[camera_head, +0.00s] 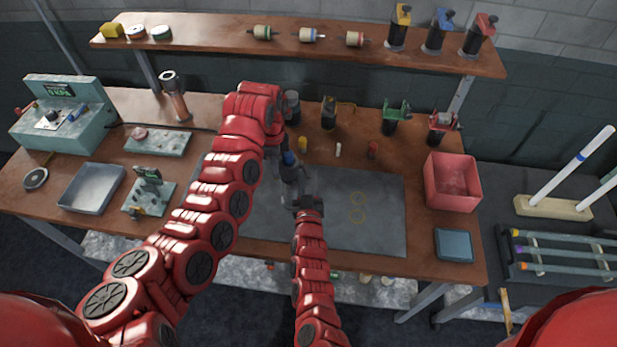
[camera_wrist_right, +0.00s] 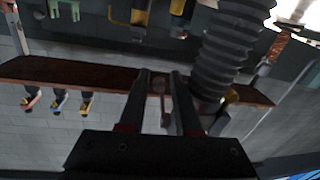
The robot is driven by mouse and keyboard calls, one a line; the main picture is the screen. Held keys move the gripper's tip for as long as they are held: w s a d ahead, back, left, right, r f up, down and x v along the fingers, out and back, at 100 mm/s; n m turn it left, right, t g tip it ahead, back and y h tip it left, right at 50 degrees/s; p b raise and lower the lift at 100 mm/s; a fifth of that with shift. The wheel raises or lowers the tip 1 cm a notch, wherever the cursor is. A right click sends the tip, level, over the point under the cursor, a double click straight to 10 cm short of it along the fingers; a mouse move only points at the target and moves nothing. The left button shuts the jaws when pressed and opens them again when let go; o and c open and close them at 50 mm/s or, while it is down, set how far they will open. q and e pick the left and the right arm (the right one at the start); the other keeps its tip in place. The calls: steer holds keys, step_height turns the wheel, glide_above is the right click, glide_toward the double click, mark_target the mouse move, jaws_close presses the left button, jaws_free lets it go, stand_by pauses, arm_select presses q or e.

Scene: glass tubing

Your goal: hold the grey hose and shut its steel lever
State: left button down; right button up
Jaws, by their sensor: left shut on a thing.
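The grey hose (camera_wrist_right: 232,48) is a ribbed tube in the right wrist view, running down just right of my right fingers. In the head view it is a small dark piece (camera_head: 290,172) over the mat, mostly hidden by my grippers. My left gripper (camera_head: 282,155) reaches down from above and is shut on it. My right gripper (camera_head: 305,199) is close below and in front of it. In the wrist view its two fingers (camera_wrist_right: 160,85) stand apart. A thin steel-coloured part, likely the lever (camera_wrist_right: 160,88), shows between them; contact cannot be told.
A pink bin (camera_head: 453,182) stands right. A green clamp (camera_head: 397,112) and a red one (camera_head: 441,122) stand behind. A shelf (camera_head: 200,33) spans the back.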

steer(key=shift+c, duration=0.2)
jaws_close()
steer(key=shift+a+m, duration=0.25)
steer(key=shift+m, duration=0.35)
steer(key=shift+o, duration=0.2)
jaws_free()
steer(key=shift+f, duration=0.1)
